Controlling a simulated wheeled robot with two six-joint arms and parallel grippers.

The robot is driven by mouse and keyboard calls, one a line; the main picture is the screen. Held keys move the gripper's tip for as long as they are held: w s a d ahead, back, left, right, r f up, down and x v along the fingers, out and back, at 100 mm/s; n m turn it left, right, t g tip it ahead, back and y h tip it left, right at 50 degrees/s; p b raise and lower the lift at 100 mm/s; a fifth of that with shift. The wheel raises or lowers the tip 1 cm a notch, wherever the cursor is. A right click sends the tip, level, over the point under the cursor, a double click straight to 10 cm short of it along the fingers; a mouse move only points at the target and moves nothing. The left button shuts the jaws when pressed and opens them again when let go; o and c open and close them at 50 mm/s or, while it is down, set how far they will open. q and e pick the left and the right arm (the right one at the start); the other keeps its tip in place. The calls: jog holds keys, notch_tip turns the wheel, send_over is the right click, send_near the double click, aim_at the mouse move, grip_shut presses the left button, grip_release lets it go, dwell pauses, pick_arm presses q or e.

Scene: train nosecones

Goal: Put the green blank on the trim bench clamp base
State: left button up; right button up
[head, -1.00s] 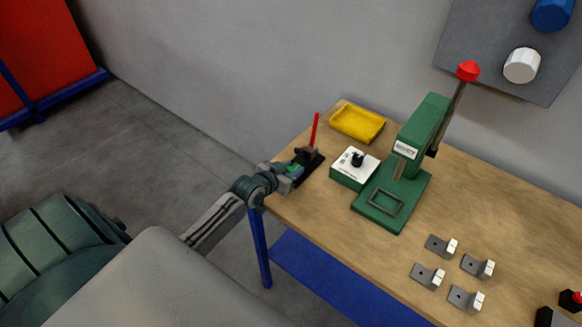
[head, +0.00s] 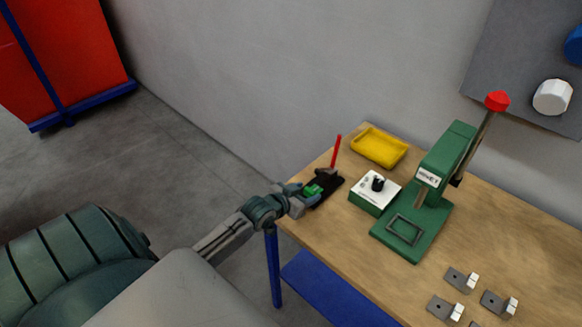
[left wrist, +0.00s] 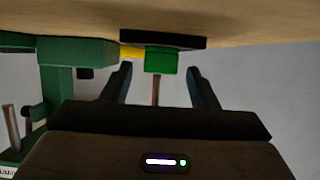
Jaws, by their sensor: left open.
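The green blank (head: 313,189) sits on the black trim bench clamp base (head: 329,182) at the table's near left corner. The clamp has an upright red handle (head: 336,151). My left gripper (head: 303,197) is open just left of the blank in the head view. In the left wrist view, which looks upside down, the blank (left wrist: 161,61) lies against the black base (left wrist: 180,41), ahead of and between the two spread fingers (left wrist: 162,80). A gap shows on both sides of the blank. My right gripper is not in view.
A green-and-white box with a black knob (head: 373,194) and a green lever press (head: 420,211) stand right of the clamp. A yellow tray (head: 380,147) lies behind. Several metal brackets (head: 457,281) lie at the front right. The wall closes the back.

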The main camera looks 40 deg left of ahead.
pick_arm(q)
jog(key=v, duration=0.9)
jog(key=shift+s+r, duration=0.1)
jog(key=shift+s, duration=0.1)
dwell(0.8)
